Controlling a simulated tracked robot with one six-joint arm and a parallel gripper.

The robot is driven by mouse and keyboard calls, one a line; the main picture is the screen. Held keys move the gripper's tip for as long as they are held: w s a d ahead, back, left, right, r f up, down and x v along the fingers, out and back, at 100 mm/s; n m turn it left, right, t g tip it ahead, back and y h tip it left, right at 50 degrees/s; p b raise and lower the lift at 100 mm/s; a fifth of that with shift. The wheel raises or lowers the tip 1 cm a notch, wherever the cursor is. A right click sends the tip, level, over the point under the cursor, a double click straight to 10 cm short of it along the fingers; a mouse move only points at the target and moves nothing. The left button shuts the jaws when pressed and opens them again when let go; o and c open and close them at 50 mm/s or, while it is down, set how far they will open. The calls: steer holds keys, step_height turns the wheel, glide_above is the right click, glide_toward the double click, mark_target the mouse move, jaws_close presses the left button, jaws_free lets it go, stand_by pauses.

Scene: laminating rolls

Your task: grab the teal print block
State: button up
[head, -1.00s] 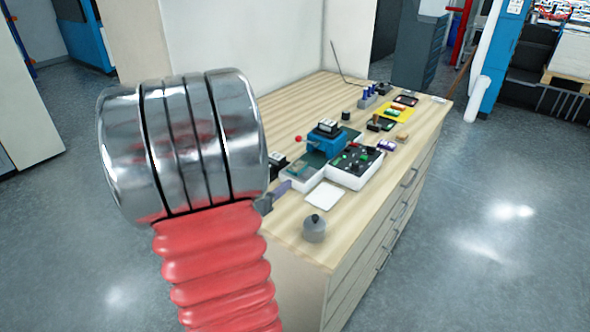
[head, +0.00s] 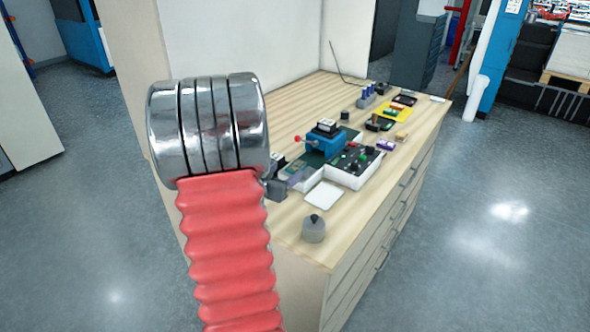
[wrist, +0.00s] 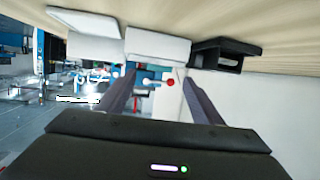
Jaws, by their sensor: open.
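I cannot single out the teal print block for certain. A teal-blue press (head: 322,143) with a red-knobbed lever stands mid-table in the head view, beside a dark-topped white tray (head: 352,176). My gripper (head: 296,177) is at the table's near left side, partly hidden by my arm, close to the press and trays. The red lever knob (wrist: 170,82) shows between the fingers, farther off. The wrist picture looks upside down, with the tabletop along its top.
A white plate (head: 324,195) and a grey lidded pot (head: 313,230) stand near the table's front corner. A black box (wrist: 225,55) and white trays (wrist: 157,46) show in the wrist view. Small blocks and bottles stand farther back. The table's right edge strip is mostly clear.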

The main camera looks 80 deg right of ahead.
mark_target(294, 166)
steer(key=shift+x, duration=2.6)
steer(key=shift+s+r, duration=0.1)
steer(key=shift+s, duration=0.05)
steer(key=c, duration=1.2)
